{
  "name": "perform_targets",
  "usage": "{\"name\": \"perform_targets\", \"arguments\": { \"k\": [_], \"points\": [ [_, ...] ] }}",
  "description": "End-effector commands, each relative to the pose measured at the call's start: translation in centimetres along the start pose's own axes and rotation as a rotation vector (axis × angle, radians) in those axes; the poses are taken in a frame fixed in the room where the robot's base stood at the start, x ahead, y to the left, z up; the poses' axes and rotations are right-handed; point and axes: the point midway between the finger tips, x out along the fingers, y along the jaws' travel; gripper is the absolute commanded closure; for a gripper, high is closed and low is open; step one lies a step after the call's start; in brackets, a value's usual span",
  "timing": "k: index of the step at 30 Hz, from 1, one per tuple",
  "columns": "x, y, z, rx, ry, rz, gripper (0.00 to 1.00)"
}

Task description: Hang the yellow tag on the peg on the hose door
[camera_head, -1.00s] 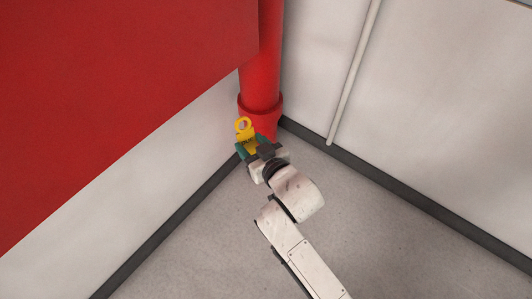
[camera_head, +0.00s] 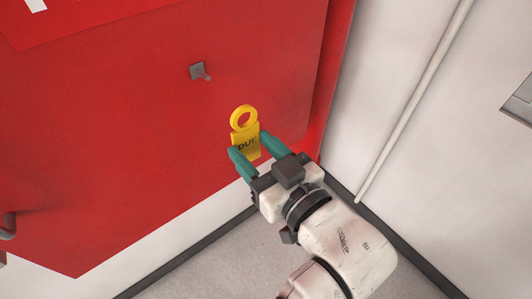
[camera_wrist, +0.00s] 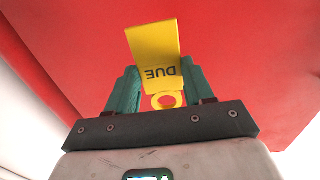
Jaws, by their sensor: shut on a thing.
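The ring sticks up past the fingertips in the head view. The peg (camera_head: 197,71) is a small grey square plate with a short stub on the red hose door (camera_head: 120,130). The tag is below and to the right of the peg, apart from it. In the wrist view the tag (camera_wrist: 155,45) shows between the two green fingers of my gripper (camera_wrist: 158,75), with the red door behind; the peg is not visible there.
A curved handle (camera_head: 8,227) is at the door's lower left. A white wall with a light vertical pipe (camera_head: 410,105) stands to the right. Grey floor (camera_head: 225,265) with a dark skirting lies below. The door face around the peg is clear.

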Motion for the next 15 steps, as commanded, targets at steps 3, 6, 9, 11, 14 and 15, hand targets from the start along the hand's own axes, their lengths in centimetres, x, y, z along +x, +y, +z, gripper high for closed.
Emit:
{"name": "perform_targets", "arguments": {
  "k": [3, 6, 9, 11, 14, 15],
  "points": [
    [-1.0, -1.0, -3.5, 0.0, 0.016, -0.025, 0.82],
    [-1.4, -1.4, -4.7, 0.001, 0.022, -0.036, 0.82],
    [-1.6, -1.6, -5.1, 0.001, 0.024, -0.041, 0.82],
    [-1.6, -1.6, -5.2, 0.001, 0.025, -0.042, 0.82],
    [-1.3, -1.6, -5.1, 0.001, 0.025, -0.042, 0.82],
    [-1.2, -1.6, -5.1, 0.001, 0.026, -0.041, 0.82]
  ]
}}
